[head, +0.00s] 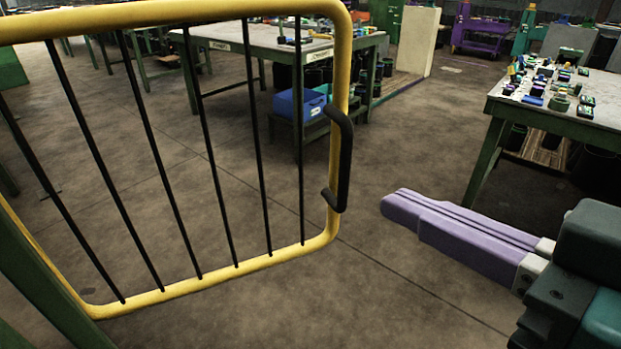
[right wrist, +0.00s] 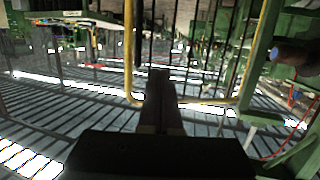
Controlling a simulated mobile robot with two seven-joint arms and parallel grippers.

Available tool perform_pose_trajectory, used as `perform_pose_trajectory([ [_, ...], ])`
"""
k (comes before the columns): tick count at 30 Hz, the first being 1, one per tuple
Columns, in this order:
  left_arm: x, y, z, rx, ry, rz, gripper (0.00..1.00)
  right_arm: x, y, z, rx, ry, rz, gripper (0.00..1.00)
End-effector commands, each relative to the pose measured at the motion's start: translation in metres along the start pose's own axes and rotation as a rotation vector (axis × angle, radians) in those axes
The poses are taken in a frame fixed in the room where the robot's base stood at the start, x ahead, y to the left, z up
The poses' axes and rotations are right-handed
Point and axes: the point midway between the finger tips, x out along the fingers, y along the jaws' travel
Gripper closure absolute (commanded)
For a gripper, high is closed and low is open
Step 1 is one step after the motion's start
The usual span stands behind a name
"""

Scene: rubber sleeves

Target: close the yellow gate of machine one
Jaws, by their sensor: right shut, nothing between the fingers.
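The yellow gate (head: 342,70) fills the left of the head view, a tubular frame with thin black bars. It stands swung open over the floor. Its black handle (head: 345,160) is on the right upright of the frame. My right gripper (head: 392,206), with purple fingers, is to the right of the handle, apart from it, shut and empty. In the right wrist view the shut fingers (right wrist: 160,75) point towards yellow tubing of the gate (right wrist: 129,50); that view is dark and the handle is not clear there. My left gripper is out of view.
A workbench (head: 235,42) with a blue bin (head: 300,104) beneath it stands behind the gate. Another bench (head: 600,115), covered with small parts, is at the right. The concrete floor between the gate and my right gripper is clear.

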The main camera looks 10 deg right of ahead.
Motion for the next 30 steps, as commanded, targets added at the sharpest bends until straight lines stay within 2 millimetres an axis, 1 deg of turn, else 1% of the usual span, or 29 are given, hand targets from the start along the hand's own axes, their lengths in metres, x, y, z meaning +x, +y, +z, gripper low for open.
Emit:
perform_pose_trajectory([
  [1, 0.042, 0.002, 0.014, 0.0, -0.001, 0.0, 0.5, 0.008, 0.007, 0.037, 0.002, 0.042, 0.028, 1.0],
  [3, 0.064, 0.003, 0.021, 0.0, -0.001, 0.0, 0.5, 0.012, 0.017, 0.051, 0.006, 0.096, 0.069, 1.0],
  [6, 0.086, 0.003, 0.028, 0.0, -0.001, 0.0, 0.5, 0.013, 0.03, 0.065, 0.009, 0.152, 0.123, 1.0],
  [9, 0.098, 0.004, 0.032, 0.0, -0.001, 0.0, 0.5, 0.013, 0.039, 0.072, 0.012, 0.186, 0.161, 1.0],
  [14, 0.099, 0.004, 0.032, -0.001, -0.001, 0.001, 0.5, 0.015, 0.045, 0.07, 0.014, 0.205, 0.186, 1.0],
  [17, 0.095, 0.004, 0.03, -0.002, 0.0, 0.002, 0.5, 0.024, 0.048, 0.065, 0.015, 0.208, 0.188, 1.0],
  [20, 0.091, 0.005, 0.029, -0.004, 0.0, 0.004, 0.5, 0.04, 0.05, 0.06, 0.017, 0.21, 0.186, 1.0],
  [30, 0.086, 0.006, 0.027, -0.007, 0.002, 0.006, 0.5, 0.109, 0.062, 0.048, 0.017, 0.208, 0.184, 1.0],
])
